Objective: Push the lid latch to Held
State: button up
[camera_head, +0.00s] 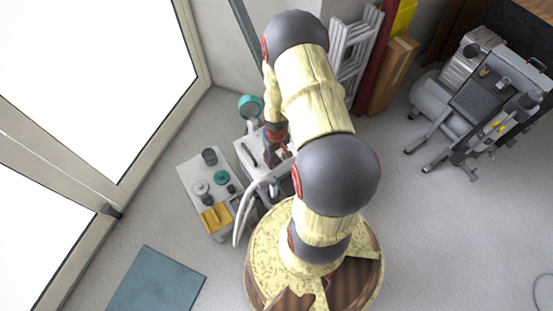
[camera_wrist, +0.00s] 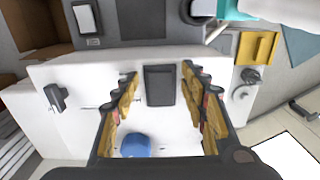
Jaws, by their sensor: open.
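A white compressor housing (camera_head: 244,150) stands under my arm in the head view, with a dark bar handle on its top. In the wrist view its white lid face (camera_wrist: 75,130) fills the middle. I see nothing held. My arm hides part of the housing in the head view.
A side unit (camera_head: 197,171) with several jars and a yellow tray (camera_head: 215,217) stands left of the housing. A pale hose (camera_head: 243,217) curves beside it. Glass doors are at left, a stepladder (camera_head: 352,45) behind, another machine (camera_head: 485,100) at right.

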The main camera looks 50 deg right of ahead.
jog(key=shift+c, duration=0.3)
grip_shut()
jog(key=shift+r, duration=0.15)
jog(key=shift+w+r+g+p, duration=0.1)
jog(key=shift+w+g+p, duration=0.1)
jog(key=shift+g+p, duration=0.45)
jog(key=shift+w+d+g+y+p, duration=0.1)
jog(key=shift+w+g+y+p, duration=0.2)
jog(key=shift+g, duration=0.45)
jog(key=shift+s, duration=0.1)
jog(key=shift+o, duration=0.3)
grip_release()
